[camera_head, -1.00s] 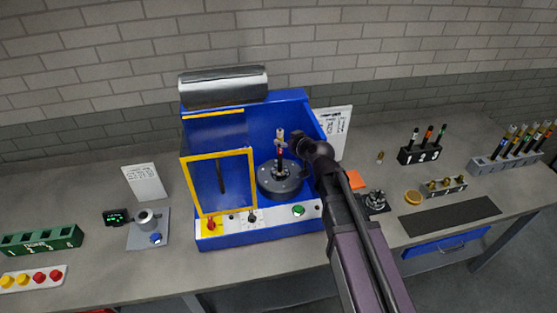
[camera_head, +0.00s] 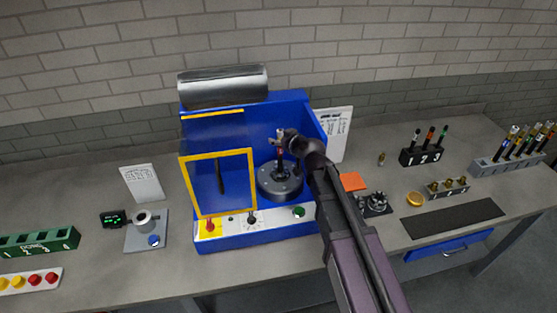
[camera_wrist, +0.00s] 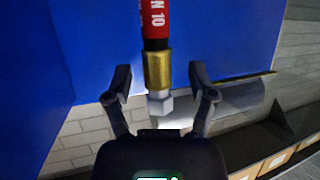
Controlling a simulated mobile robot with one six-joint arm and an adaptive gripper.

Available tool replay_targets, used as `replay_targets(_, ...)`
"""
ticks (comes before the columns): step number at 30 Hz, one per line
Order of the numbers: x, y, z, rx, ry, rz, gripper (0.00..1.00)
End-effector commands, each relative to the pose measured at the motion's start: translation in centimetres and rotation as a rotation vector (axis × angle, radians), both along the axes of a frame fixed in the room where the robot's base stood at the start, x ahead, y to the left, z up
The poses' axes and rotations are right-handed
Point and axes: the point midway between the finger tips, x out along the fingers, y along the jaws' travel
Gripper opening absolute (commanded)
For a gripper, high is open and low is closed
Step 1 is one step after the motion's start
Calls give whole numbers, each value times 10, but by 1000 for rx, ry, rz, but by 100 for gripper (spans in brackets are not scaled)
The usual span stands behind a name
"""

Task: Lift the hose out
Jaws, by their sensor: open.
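The hose (camera_head: 280,153), a short upright piece with a red band, stands on the dark round head (camera_head: 279,183) inside the blue machine (camera_head: 254,235). In the wrist view, the hose (camera_wrist: 153,22) shows a red label reading "N 10", a brass ferrule (camera_wrist: 158,70) and a metal hex end (camera_wrist: 160,103). My gripper (camera_wrist: 160,84) is open, with one finger on each side of the brass ferrule and gaps visible on both sides. In the head view, my gripper (camera_head: 281,139) is small and dark at the hose's upper end.
The machine's yellow-framed door (camera_head: 252,180) stands left of the round head. Its blue right wall (camera_head: 314,124) is close to my arm. A silver cylinder (camera_head: 223,86) lies on top.

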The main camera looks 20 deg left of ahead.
Motion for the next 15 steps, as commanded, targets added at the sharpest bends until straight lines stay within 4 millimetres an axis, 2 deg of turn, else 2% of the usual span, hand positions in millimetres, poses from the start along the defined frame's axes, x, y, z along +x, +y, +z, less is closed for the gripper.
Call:
replay_targets(1,0,0,0,0,0,0,67)
replay_targets(6,0,0,0,0,0,0,16)
replay_targets(8,0,0,0,0,0,0,0)
replay_targets(15,0,0,0,0,0,0,0)
